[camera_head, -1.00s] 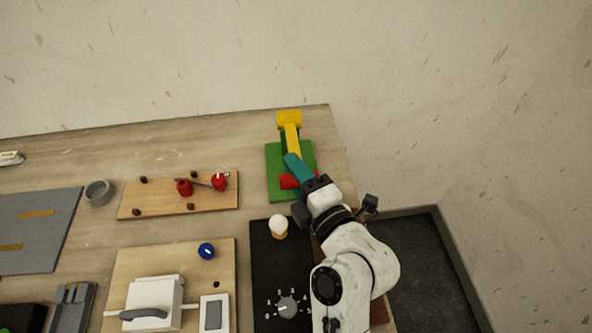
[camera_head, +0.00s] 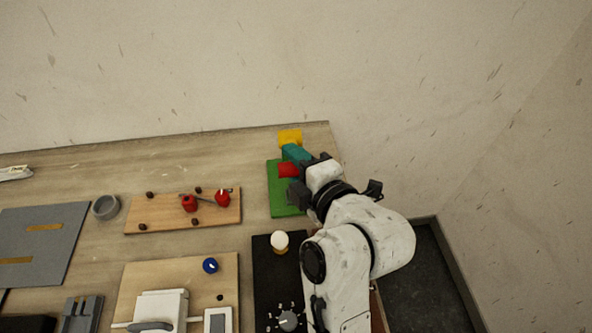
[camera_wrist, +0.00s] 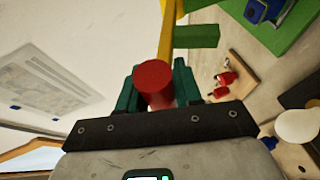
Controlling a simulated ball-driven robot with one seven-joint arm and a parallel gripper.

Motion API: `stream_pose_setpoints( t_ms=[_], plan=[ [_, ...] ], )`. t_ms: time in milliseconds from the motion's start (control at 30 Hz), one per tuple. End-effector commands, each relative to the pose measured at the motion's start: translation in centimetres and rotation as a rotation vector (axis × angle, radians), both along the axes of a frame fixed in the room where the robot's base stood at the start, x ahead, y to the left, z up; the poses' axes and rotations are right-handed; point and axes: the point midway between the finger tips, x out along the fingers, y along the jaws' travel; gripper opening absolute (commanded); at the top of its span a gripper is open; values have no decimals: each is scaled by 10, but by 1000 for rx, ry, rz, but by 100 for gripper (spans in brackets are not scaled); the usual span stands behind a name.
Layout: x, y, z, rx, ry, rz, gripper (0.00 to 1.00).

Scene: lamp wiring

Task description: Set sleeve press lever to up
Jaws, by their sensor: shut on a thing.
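The sleeve press has a green base (camera_head: 284,202) near the far right of the table and a yellow part (camera_head: 290,136) at its far end. Its red lever handle (camera_head: 288,170) appears raised over the far part of the base. The wrist view shows the round end of this red handle (camera_wrist: 153,82), with a yellow bar (camera_wrist: 167,35) and a green bar (camera_wrist: 196,36) beyond it. My gripper (camera_wrist: 158,90) is shut on the red handle, with a teal finger on each side. The teal fingers (camera_head: 296,153) and my wrist hide most of the lever in the head view.
A wooden board (camera_head: 160,214) with red parts is left of the press. A black panel (camera_head: 265,290) with a cream knob (camera_head: 279,241) and a dial (camera_head: 288,321) is nearer. A grey cup (camera_head: 105,207) stands farther left. The wall is close behind.

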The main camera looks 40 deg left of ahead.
Motion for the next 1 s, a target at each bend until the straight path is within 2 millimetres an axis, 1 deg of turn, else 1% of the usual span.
stream_pose_setpoints(
  t_ms=[33, 167, 200, 400, 667, 767, 867, 1000],
  plan=[
    [1, 0, 4, 7, -6, -3, 0],
    [1, 0, 4, 8, -8, -3, 0],
    [1, 0, 5, 9, -8, -3, 35],
    [1, 0, 4, 6, -6, -2, 54],
    [1, -1, 2, 4, -5, -2, 55],
    [-1, -7, 3, 6, -6, -2, 55],
    [-5, -19, 5, 6, -5, -3, 55],
    [-12, -45, 12, 7, -7, -5, 55]
  ],
)
